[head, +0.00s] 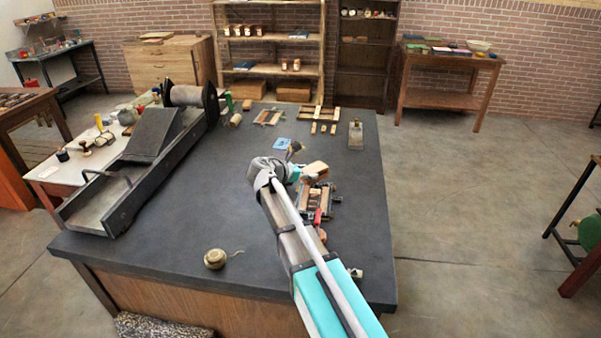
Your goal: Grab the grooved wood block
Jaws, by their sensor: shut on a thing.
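A light wood block (316,168) is at the end of my arm, over the middle right of the dark table. My gripper (299,170) is shut on this block, which sticks out to the right of the fingers. The fingers are small and partly hidden by my wrist. The groove in the block cannot be made out at this size. Whether the block touches the table or is raised cannot be told.
The dark-topped table (190,235) carries a long press (150,150) on the left. A clamped wooden frame (318,205) lies just below the block. A twine ball (215,258) sits near the front edge. Small wood pieces (324,128) lie at the back. The table's centre left is clear.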

